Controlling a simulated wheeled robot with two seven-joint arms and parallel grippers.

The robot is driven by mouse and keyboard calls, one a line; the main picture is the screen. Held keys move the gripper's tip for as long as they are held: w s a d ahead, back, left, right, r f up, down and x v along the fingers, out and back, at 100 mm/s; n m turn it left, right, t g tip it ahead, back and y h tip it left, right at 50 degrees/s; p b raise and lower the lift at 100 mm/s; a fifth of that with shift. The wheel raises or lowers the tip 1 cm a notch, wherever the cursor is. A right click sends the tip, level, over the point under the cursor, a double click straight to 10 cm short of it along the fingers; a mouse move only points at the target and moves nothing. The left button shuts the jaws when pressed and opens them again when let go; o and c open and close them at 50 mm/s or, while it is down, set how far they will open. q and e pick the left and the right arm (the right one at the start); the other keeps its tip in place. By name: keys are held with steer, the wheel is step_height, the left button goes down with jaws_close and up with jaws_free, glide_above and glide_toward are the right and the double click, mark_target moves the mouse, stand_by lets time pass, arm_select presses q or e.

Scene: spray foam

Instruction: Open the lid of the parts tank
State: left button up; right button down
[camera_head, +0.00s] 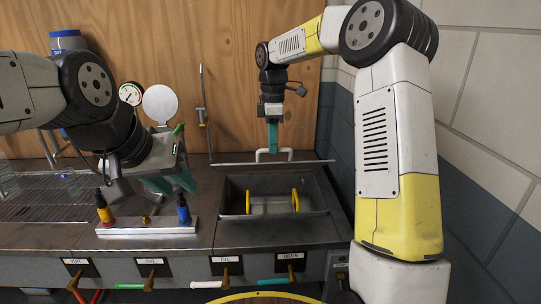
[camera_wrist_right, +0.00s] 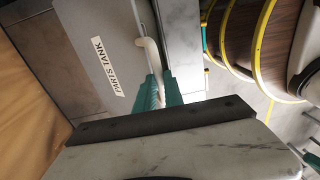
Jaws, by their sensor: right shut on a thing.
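The parts tank (camera_head: 237,187) is the recessed metal basin in the bench, and its inside shows, with two yellow handles (camera_head: 247,202) in it. Its grey lid (camera_head: 315,162) shows as a thin, nearly edge-on strip over the tank's back side. In the right wrist view the lid (camera_wrist_right: 95,45) carries a "PARTS TANK" label. My right gripper (camera_head: 272,147) points down, with its teal fingers shut on the white lid handle (camera_head: 260,153); the handle also shows in the right wrist view (camera_wrist_right: 150,55). My left gripper (camera_head: 170,184) is left of the tank, its teal fingers apart and empty.
A white block (camera_head: 148,231) with a yellow-and-red bottle (camera_head: 104,210) and a blue one (camera_head: 184,212) lies below my left gripper. A wire rack (camera_head: 45,195) is at the left. Labelled valves line the front. A gauge (camera_head: 131,94) stands at the back.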

steer(key=shift+w+d, duration=0.15)
steer(key=shift+w, duration=0.4)
steer(key=c, duration=1.5)
jaws_free()
steer(key=shift+w, duration=0.15)
steer(key=shift+o, duration=0.2)
steer(key=shift+r, duration=0.1)
step_height(320, 180, up, 8)
steer(key=shift+w, duration=0.1)
